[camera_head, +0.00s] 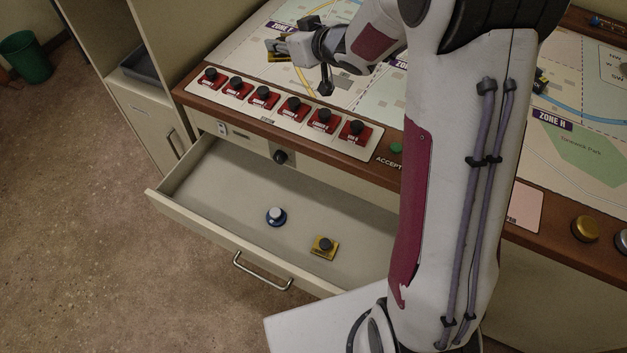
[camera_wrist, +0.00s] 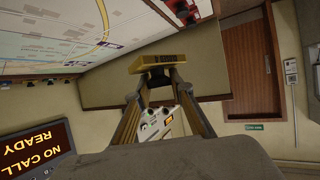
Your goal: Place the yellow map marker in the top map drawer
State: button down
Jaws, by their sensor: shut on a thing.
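My gripper (camera_head: 279,47) is above the map table at the top of the head view, shut on a yellow map marker (camera_head: 278,57). The wrist view shows this marker (camera_wrist: 168,62) as a yellow block with dark lettering between the fingertips (camera_wrist: 156,80). The top map drawer (camera_head: 215,197) stands pulled out below the console's front edge, to the lower left of my gripper.
Several red markers with black knobs (camera_head: 264,98) stand in a row on a white strip along the console edge, between my gripper and the drawer. A green button (camera_head: 396,149) is right of them. My arm hides the drawer's right end. Much of the drawer floor is clear.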

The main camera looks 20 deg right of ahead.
jog(key=s+a+n+y, duration=0.1)
jog(key=s+a, duration=0.2)
jog(key=a, duration=0.8)
jog(key=n+g+y, duration=0.2)
send_over(233, 200)
notch_tip(233, 200, down, 32)
jog(key=shift+f, duration=0.25)
dwell(0.5)
jog(key=shift+f, duration=2.95)
jog(key=shift+f, duration=2.05)
jog(key=shift+f, duration=0.15)
